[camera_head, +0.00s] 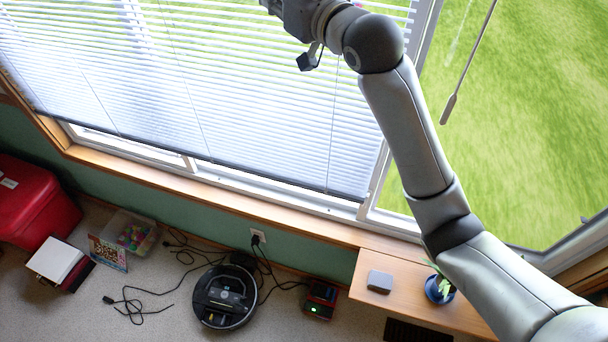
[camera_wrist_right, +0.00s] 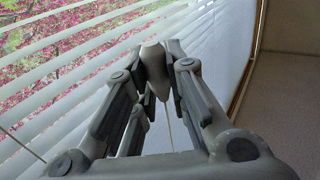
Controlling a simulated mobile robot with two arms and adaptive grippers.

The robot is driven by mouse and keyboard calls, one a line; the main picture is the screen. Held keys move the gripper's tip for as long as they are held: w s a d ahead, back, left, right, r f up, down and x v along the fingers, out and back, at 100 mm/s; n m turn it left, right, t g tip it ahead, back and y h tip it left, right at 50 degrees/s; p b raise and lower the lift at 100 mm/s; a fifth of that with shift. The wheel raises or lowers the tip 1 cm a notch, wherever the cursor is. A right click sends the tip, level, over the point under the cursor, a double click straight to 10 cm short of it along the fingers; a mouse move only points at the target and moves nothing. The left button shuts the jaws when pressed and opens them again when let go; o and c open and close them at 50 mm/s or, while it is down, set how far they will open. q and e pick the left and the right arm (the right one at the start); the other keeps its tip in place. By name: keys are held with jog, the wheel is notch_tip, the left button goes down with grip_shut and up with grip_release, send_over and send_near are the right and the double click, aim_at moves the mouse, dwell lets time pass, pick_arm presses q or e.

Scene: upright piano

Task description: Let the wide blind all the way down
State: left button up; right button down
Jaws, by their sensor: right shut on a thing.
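The wide blind (camera_head: 220,90) fills the upper left of the head view, with its white slats spread out. Its dark bottom rail (camera_head: 235,168) hangs a little above the wooden sill, and a strip of window frame shows below it. The blind's slats also show in the right wrist view (camera_wrist_right: 85,50). My right arm reaches up in front of the blind, and its fingertips are hidden in the head view. In the right wrist view my right gripper (camera_wrist_right: 153,75) is shut on a pale pull handle (camera_wrist_right: 152,58) with a thin cord (camera_wrist_right: 168,125). My left gripper is out of view.
A second wand or pull (camera_head: 448,108) hangs at the right window. Below are the wooden sill (camera_head: 190,190), a shelf with a small plant (camera_head: 439,287) and grey box (camera_head: 380,281), a robot vacuum (camera_head: 225,297), cables and a red bin (camera_head: 35,210).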

notch_tip(320, 180, up, 9)
jog(key=shift+f, duration=0.1)
dwell(0.3)
notch_tip(320, 180, up, 9)
dwell(0.7)
jog(key=s+d+r+b, duration=0.1)
jog(key=d+r, duration=0.3)
jog(key=r, duration=0.1)
jog(key=shift+s+d+r, duration=0.25)
jog(key=shift+d, duration=0.15)
dwell(0.7)
jog(key=c, duration=1.3)
grip_release()
